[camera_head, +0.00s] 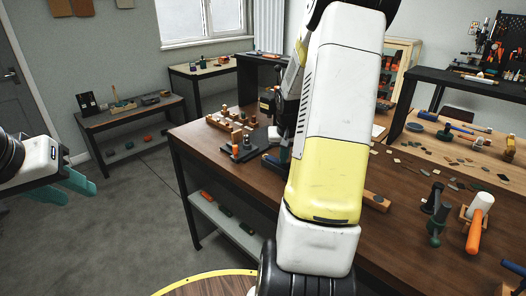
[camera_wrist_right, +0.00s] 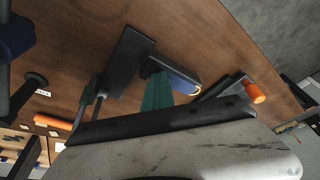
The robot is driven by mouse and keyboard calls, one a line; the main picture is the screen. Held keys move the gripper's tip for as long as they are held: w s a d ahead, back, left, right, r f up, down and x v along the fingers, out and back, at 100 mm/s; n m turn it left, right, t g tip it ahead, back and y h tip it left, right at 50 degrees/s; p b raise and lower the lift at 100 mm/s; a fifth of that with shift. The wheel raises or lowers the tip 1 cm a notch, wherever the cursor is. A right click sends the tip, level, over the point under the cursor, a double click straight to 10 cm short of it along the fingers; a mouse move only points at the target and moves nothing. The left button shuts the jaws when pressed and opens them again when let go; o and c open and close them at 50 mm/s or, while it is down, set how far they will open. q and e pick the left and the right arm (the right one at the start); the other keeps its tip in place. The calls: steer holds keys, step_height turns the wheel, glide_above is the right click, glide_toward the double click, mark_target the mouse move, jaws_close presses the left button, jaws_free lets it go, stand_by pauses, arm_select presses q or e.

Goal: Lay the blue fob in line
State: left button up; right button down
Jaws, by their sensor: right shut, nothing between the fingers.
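In the right wrist view a blue piece (camera_wrist_right: 182,78) with a pale ring at its end lies at a dark block; it looks like the blue fob. The teal fingers of my right gripper (camera_wrist_right: 157,92) are close beside it, shut and empty. In the head view my right arm hides this gripper. A small blue patch (camera_head: 271,162) shows left of my arm by the dark press (camera_head: 285,115); I cannot tell if it is the fob. My left gripper (camera_head: 66,188) is at the far left, over the floor, its teal fingers apart and empty.
A dark flat plate (camera_wrist_right: 128,60) is near the right fingers.

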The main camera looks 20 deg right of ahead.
steer(key=shift+s+d+r, duration=0.3)
steer(key=shift+s+d, duration=0.05)
steer(key=shift+s, duration=0.1)
steer(key=shift+v, duration=1)
steer(key=shift+w+r, duration=0.15)
steer(key=shift+r, duration=0.7)
steer(key=shift+w+r, duration=0.15)
steer(key=shift+r, duration=0.7)
steer(key=shift+a, duration=0.1)
steer(key=shift+w, duration=0.1)
